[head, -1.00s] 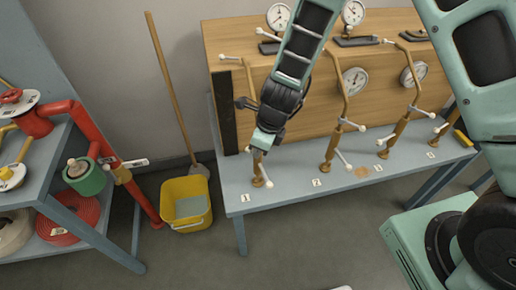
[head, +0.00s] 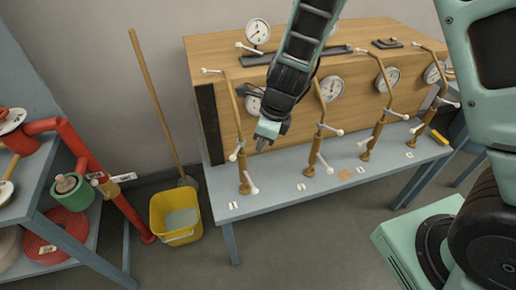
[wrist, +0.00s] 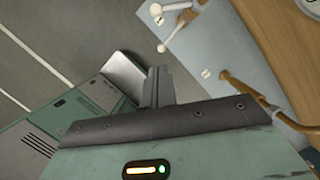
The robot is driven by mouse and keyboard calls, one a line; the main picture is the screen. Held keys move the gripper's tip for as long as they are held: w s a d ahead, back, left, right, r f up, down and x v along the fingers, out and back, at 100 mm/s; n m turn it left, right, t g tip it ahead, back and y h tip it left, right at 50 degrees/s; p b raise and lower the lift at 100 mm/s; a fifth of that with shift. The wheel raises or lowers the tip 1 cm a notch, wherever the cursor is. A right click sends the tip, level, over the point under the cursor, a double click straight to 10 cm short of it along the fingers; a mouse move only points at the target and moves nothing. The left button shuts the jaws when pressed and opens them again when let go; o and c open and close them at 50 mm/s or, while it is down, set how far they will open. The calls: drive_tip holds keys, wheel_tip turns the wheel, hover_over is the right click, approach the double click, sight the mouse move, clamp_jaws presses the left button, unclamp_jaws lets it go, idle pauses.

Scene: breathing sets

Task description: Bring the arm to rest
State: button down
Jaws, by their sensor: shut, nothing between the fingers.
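My gripper (head: 264,139) hangs at the end of my arm in front of the wooden box on the bench, between the first and second brass pipe stands. It is shut and empty, and it appears apart from the pipes. In the wrist view its shut fingers (wrist: 157,87) point up the picture, with the floor beyond them and the bench edge to the right.
Several brass pipes with white-tipped handles stand on the grey bench (head: 330,192) before a wooden box (head: 215,50) with gauges. A yellow bucket (head: 176,216) and a broom stand left. A shelf (head: 62,228) with red pipe and hoses is at far left.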

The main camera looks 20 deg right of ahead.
drive_tip(key=shift+s+d+r, duration=0.1)
drive_tip(key=shift+d+r, duration=0.05)
drive_tip(key=shift+r, duration=0.4)
